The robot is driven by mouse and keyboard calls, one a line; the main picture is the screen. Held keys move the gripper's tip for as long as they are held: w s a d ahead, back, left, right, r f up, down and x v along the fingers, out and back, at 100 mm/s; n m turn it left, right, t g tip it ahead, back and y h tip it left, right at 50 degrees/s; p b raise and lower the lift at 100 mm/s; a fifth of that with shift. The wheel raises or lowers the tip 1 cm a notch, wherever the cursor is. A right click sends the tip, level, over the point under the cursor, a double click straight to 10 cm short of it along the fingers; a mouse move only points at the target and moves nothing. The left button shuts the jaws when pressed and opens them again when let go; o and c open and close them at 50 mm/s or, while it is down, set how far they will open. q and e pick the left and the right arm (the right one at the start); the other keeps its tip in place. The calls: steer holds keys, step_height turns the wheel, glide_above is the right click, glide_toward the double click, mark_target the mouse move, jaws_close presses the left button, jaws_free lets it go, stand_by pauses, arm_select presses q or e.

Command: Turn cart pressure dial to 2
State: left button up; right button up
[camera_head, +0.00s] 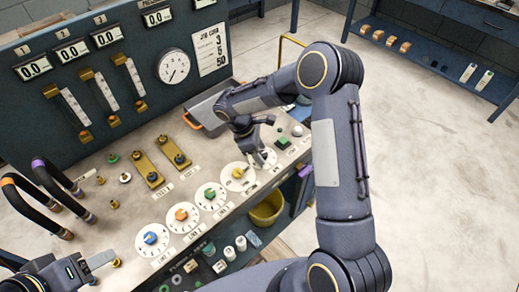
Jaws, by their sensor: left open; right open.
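A row of round white dials with coloured knobs runs along the front of the bench panel: a blue-knob dial (150,238), an orange-knob dial (181,216), a green-knob dial (210,196) and a yellow-knob dial (238,176). A further white dial (269,157) at the right end is partly hidden by my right gripper (256,156). I cannot read which label marks the cart pressure dial, nor its setting. My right gripper is open and points down at this end dial; contact is unclear. My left gripper (103,264) is open at the lower left, away from the dials.
The upright panel carries digital displays, slide levers and a round gauge (173,67). Black hoses (45,190) curve up at the left. A green button (282,142) sits right of the end dial. A yellow bucket (267,209) is below the bench edge. Floor at right is clear.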

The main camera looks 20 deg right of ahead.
steer(key=c, duration=1)
steer(key=shift+o, duration=0.2)
steer(key=m+b, duration=0.1)
steer(key=m+g, duration=0.1)
steer(key=m, duration=0.1)
steer(key=shift+w+d+f+m+y+b, duration=0.1)
steer(key=shift+w+m+y+b, duration=0.05)
steer(key=shift+m+y+b, duration=0.2)
steer(key=m+y, duration=0.1)
steer(key=m, duration=0.1)
steer(key=m+g+b, duration=0.1)
steer(key=m, duration=0.1)
steer(key=shift+w+d+m+y, duration=0.1)
steer(key=shift+d+m+y, duration=0.05)
steer(key=shift+m+y, duration=0.2)
steer(key=shift+m, duration=0.3)
steer(key=o, duration=1)
steer(key=shift+c, duration=0.2)
